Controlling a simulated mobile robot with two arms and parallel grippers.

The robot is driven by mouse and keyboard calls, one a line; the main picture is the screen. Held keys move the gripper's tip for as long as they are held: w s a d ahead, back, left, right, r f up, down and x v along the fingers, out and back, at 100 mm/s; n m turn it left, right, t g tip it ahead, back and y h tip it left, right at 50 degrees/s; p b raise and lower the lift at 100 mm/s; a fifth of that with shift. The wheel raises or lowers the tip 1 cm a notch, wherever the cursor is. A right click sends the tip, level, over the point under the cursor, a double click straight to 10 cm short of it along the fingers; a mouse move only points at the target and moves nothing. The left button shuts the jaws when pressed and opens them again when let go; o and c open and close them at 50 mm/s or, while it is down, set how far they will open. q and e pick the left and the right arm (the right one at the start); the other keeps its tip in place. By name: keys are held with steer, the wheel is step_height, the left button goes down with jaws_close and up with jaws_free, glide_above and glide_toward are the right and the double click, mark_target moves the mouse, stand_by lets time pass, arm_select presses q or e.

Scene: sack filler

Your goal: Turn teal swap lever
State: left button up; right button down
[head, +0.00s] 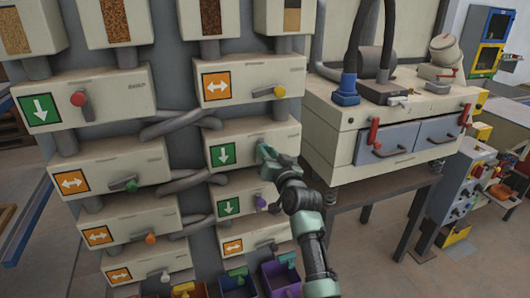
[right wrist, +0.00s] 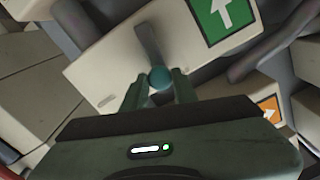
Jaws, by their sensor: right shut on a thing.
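The teal swap lever (right wrist: 159,77) has a round teal knob on a grey arm. It sits on the front of a cream box (head: 240,138) in the right column, beside a green sign (head: 222,154) with a white down arrow. My right gripper (head: 266,152) is at this lever. In the right wrist view, its two fingers (right wrist: 159,88) are shut on the knob, one on each side. In the head view the gripper hides most of the lever. My left gripper is not in view.
Cream boxes with other levers surround it: yellow (head: 279,91) above, purple (head: 261,202) below, red (head: 79,99) and green (head: 131,185) in the left column. Grey pipes (head: 180,125) link the columns. A cream machine (head: 330,128) with red handles stands to the right. Coloured bins (head: 237,284) are below.

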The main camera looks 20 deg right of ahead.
steer(key=d+f+m, duration=0.4)
steer(key=m, duration=1)
steer(key=shift+d+f+p, duration=0.3)
steer(key=shift+f+p, duration=0.1)
steer(key=shift+p, duration=0.05)
steer(key=c, duration=1.1)
jaws_free()
steer(key=s, duration=0.7)
steer(key=shift+s+d+b, duration=0.2)
steer(key=shift+s+b, duration=0.1)
steer(key=shift+s, duration=0.05)
